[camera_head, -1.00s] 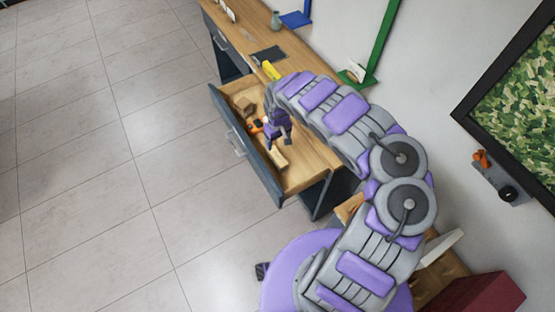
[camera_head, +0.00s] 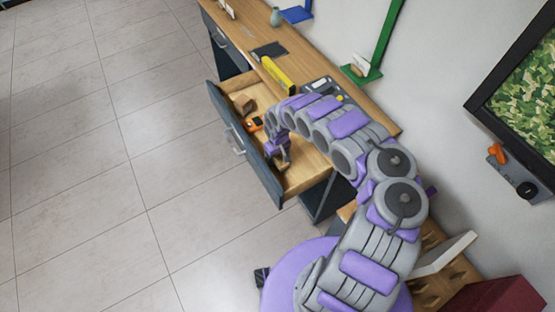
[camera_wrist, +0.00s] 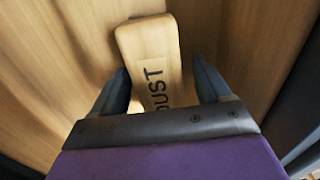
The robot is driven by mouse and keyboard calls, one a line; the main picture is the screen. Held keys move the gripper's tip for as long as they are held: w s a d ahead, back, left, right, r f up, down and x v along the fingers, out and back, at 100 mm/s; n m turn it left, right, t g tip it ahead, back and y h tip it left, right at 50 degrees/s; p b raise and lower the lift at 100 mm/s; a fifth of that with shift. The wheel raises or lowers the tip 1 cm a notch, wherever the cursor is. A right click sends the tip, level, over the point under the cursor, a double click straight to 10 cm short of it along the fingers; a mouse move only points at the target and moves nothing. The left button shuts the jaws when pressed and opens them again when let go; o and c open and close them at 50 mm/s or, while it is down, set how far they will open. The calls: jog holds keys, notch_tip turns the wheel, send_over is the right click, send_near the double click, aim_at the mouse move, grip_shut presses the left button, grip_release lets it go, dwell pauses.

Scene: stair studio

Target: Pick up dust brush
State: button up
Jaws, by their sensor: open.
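The dust brush (camera_wrist: 150,50) is a pale wooden block with the dark letters "DUST" on it. In the wrist view it lies on the wooden drawer floor, between the two fingers of my gripper (camera_wrist: 163,88). The fingers are open, one on each side of it. I cannot tell whether they touch it. In the head view my gripper (camera_head: 279,160) points down into the open drawer (camera_head: 303,171), near its front end. There the brush is mostly hidden by my gripper.
The drawer also holds a brown block (camera_head: 243,104) and an orange-and-black item (camera_head: 254,124). Its dark front panel (camera_head: 246,150) stands close beside my gripper. On the desk (camera_head: 235,35) above are a yellow level (camera_head: 277,74) and a grey device (camera_head: 318,87).

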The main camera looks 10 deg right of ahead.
jog(key=shift+f, duration=0.35)
jog(key=c, duration=1.1)
